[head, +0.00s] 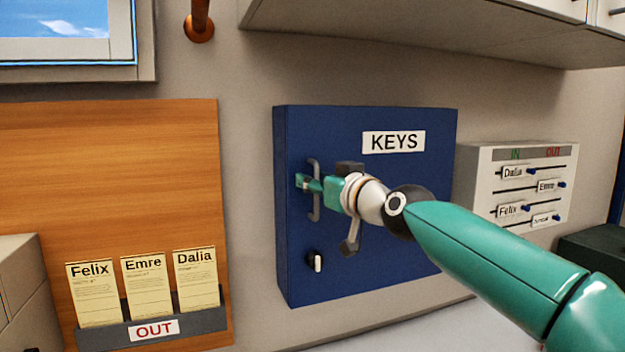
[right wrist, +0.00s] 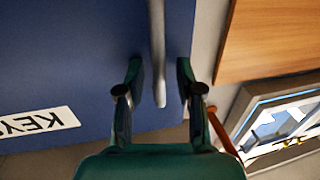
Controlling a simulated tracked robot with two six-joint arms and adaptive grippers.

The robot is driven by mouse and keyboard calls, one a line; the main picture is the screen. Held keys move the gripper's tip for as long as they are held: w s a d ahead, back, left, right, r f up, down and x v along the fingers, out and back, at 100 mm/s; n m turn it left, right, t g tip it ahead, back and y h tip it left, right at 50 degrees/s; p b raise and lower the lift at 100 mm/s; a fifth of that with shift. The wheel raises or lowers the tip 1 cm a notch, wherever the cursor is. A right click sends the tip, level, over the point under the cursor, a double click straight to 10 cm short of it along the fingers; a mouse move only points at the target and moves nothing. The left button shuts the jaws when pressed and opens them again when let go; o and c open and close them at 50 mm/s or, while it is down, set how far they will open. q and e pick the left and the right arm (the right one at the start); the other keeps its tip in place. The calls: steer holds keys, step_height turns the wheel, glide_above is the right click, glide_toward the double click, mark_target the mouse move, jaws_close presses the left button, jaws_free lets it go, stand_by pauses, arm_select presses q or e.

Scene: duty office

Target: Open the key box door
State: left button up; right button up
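The blue key box (head: 365,270) with a white KEYS label (head: 394,142) hangs on the wall, and its door looks closed. A grey vertical bar handle (head: 315,205) is on the door's left side, with a small dark knob (head: 315,261) bearing a white mark below it. My right gripper (head: 309,184) is at the handle. In the right wrist view the handle (right wrist: 158,45) runs between the two spread fingers of this gripper (right wrist: 159,65), with a gap on both sides. My left gripper is not in view.
A wooden board (head: 110,180) with a grey OUT card holder (head: 205,322) is left of the box. A white in/out panel (head: 485,200) is close on the right. Cabinets (head: 420,30) overhang above. Bare wall separates board and box.

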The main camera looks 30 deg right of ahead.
jaws_close()
